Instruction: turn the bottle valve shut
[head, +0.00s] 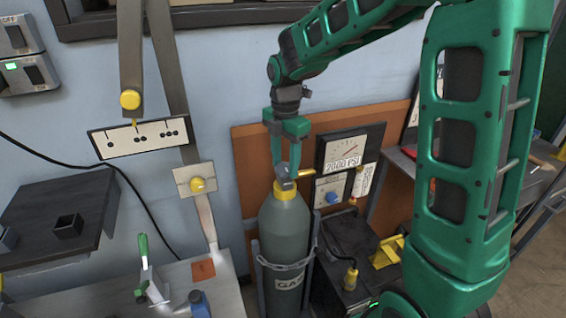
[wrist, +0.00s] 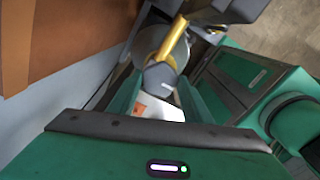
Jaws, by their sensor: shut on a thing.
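The gas bottle (head: 285,232) is a grey-green cylinder standing upright against the wall, with a chain around it and a yellow collar. Its grey valve (head: 284,172) sits on top, with a yellow bar (head: 305,173) pointing right. My gripper (head: 285,165) points down over the bottle top, its fingers shut on the valve. In the wrist view the grey valve (wrist: 160,76) and the yellow bar (wrist: 174,40) show beyond my gripper's green body. The fingers partly hide the valve, so its exact grip and turn are hard to tell.
A gauge panel (head: 345,150) reading 2000 PSI is right of the valve, above a smaller panel with a blue knob (head: 333,197). A dark box (head: 350,245) stands right of the bottle. A workbench (head: 225,270) with tools is at the left.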

